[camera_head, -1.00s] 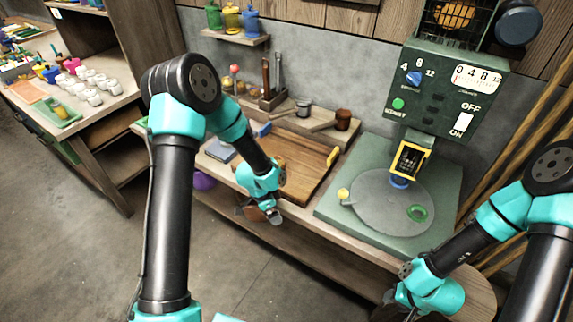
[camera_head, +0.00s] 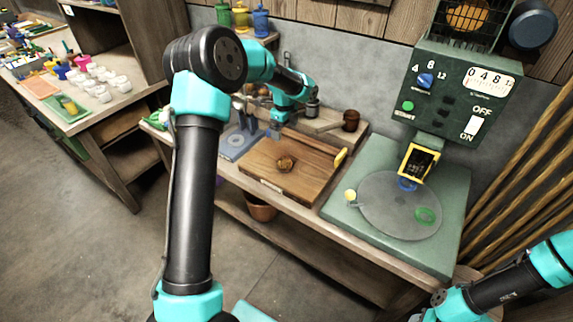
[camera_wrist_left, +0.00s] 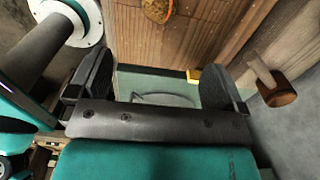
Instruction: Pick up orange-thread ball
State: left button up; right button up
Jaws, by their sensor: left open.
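A small round brown ball (camera_head: 285,163) rests on the wooden board on the bench. In the left wrist view the ball (camera_wrist_left: 158,9) is cut off by the top edge and shows orange on its surface. My left gripper (camera_head: 274,131) is above the board's back left part, beyond the ball in the head view and apart from it. In the left wrist view its two dark fingers (camera_wrist_left: 155,82) are wide apart with nothing between them. My right arm shows at the lower right, but its fingers are out of the picture.
A blue-grey stand (camera_head: 238,143) is left of the board.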

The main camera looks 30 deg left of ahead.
aim_at(284, 158)
pick_arm(q)
notch_tip(284, 158, down, 12)
jog(key=shift+f, duration=0.15)
dwell(0.4)
jog(key=shift+f, duration=2.6)
jog(key=shift+c, duration=0.2)
jog(key=c, duration=1)
jog(key=shift+r, duration=0.1)
